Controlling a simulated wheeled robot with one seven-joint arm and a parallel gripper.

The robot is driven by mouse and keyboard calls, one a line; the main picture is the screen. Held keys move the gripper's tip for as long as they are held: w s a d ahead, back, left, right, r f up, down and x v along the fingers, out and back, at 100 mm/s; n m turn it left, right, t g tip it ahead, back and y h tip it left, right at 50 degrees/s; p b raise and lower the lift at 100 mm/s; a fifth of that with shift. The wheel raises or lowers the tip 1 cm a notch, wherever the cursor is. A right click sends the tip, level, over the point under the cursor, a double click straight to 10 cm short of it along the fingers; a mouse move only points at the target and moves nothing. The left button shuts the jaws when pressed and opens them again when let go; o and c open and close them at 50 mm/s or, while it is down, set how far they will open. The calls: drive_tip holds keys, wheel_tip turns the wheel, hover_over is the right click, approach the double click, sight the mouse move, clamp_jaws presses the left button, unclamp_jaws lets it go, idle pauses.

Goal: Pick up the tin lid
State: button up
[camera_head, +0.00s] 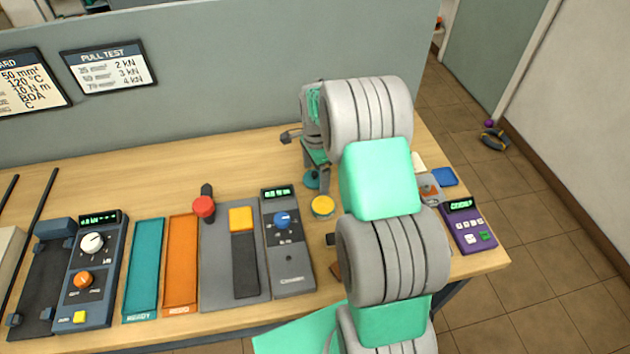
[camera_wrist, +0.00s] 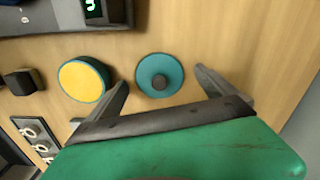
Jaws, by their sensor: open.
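The tin lid, apparently the round teal disc with a dark knob at its middle (camera_wrist: 174,73), lies flat on the wooden table in the wrist view. It also shows in the head view (camera_head: 311,182), partly behind my gripper. My gripper (camera_wrist: 163,82) is open and empty, with one finger on each side of the lid in the wrist view and apart from it. The exact height above the lid is hard to tell. A round teal tin with a yellow top (camera_wrist: 82,79) stands left of the lid, close to the left finger; it also shows in the head view (camera_head: 322,206).
A grey meter (camera_head: 288,250) with a green display stands left of the tin. A small dark block (camera_wrist: 20,82) lies farther left. A purple device (camera_head: 467,226) and a blue pad (camera_head: 445,177) are right of my arm. A grey partition (camera_head: 220,80) rises behind the table.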

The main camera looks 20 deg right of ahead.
drive_tip(key=shift+r, duration=0.1)
drive_tip(key=c, duration=1.4)
